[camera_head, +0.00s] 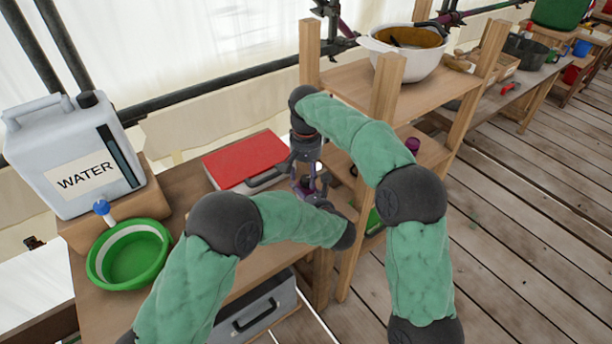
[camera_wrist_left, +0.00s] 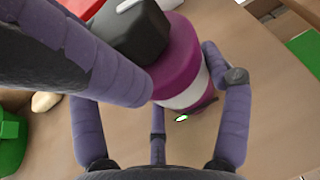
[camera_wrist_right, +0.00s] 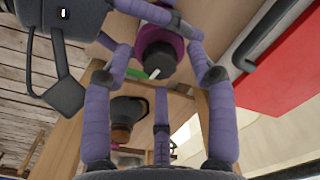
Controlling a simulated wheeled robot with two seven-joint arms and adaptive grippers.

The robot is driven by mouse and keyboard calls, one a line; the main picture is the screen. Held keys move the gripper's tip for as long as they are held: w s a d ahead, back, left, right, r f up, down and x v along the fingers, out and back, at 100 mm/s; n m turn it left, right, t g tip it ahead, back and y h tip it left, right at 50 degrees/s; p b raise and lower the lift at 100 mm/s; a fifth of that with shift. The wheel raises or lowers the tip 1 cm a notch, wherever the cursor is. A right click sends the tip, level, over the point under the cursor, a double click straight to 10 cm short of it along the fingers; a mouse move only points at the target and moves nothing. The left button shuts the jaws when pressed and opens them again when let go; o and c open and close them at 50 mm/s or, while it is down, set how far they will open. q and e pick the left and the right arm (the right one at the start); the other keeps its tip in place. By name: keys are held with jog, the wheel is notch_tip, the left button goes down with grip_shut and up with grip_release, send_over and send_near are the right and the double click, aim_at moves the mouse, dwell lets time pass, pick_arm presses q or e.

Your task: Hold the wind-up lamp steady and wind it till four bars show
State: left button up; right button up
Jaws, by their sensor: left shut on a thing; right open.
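The wind-up lamp (camera_wrist_left: 203,68) is a magenta cylinder with a white band and a black top part. My left gripper (camera_wrist_left: 160,92) is shut around its body at the table. A small pale green mark shows low on the lamp; I cannot read any bars. In the right wrist view the lamp (camera_wrist_right: 158,40) shows its magenta body and black knob between my fingers. My right gripper (camera_wrist_right: 158,72) is open around the knob; I cannot tell whether it touches it. In the head view both grippers crowd together and mostly hide the lamp.
A red-lidded case (camera_head: 245,160) lies close behind the grippers. A white water container (camera_head: 75,155) and a green basin (camera_head: 130,255) stand at the left. A wooden shelf (camera_head: 385,95) with a white bowl (camera_head: 405,58) rises close at the right.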

jog(key=shift+f, duration=0.55)
jog(key=c, duration=1.2)
jog(key=shift+o, duration=0.2)
jog(key=shift+m, duration=1.6)
jog(key=o, duration=1.2)
jog(key=shift+c, duration=0.2)
